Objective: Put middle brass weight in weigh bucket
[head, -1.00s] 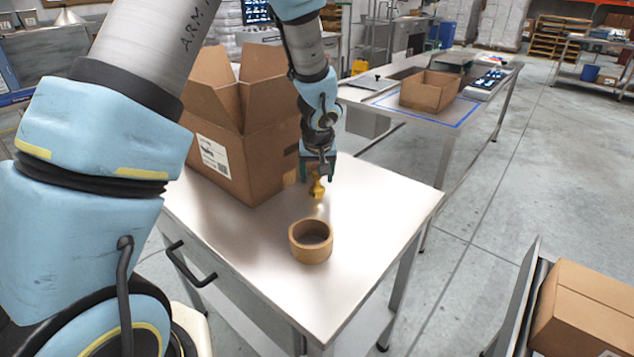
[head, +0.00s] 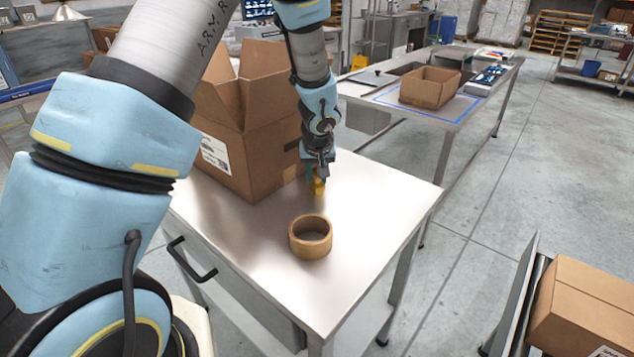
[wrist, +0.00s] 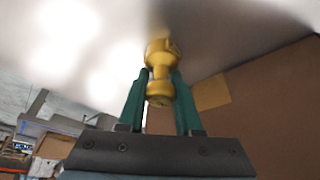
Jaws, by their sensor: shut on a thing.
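A yellow brass weight (wrist: 161,60) is between the two green fingers of my gripper (wrist: 160,98) in the wrist view. My gripper is shut on its narrow part, and the weight's wider end points toward the pale steel tabletop. In the head view the weight (head: 318,187) is below my gripper (head: 316,172), close to the tabletop beside the large carton. I cannot tell whether it touches the table.
A large open carton (head: 240,130) stands left of my gripper on the steel table (head: 280,265). A small open box (head: 430,87) is on the farther bench. A closed carton (head: 585,305) is at lower right.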

